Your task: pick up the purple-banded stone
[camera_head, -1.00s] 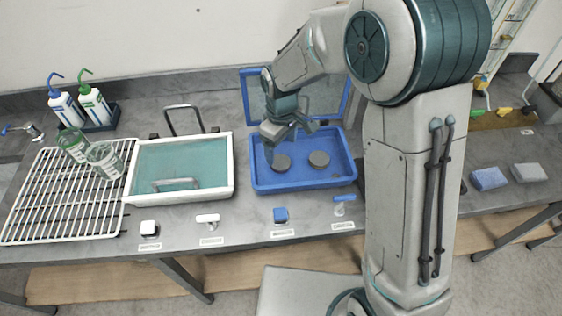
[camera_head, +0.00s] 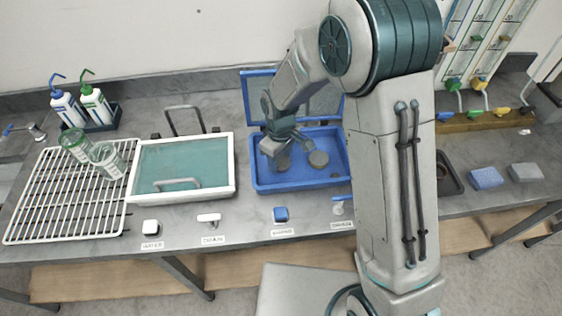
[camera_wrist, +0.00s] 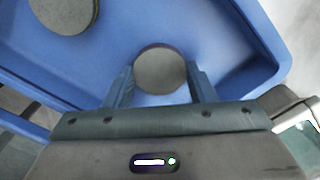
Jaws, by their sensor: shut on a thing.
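A round grey stone (camera_wrist: 160,72) with a thin dark purplish edge sits between the two fingers of my gripper (camera_wrist: 160,88) in the wrist view. My gripper is shut on it, with a finger on each side. In the head view my gripper (camera_head: 279,152) is low in the blue tray (camera_head: 300,186), over the left stone (camera_head: 284,164), which it partly hides. A second round grey stone (camera_head: 318,159) lies to the right in the same tray. It also shows at the upper left of the wrist view (camera_wrist: 62,14).
The blue tray has raised walls and an open lid behind it. To its left are a white-rimmed teal basin (camera_head: 232,190) and a wire rack (camera_head: 60,215) with glass beakers (camera_head: 104,158). Several small levers, including a blue one (camera_head: 281,214), line the front edge. Blue and grey blocks lie right.

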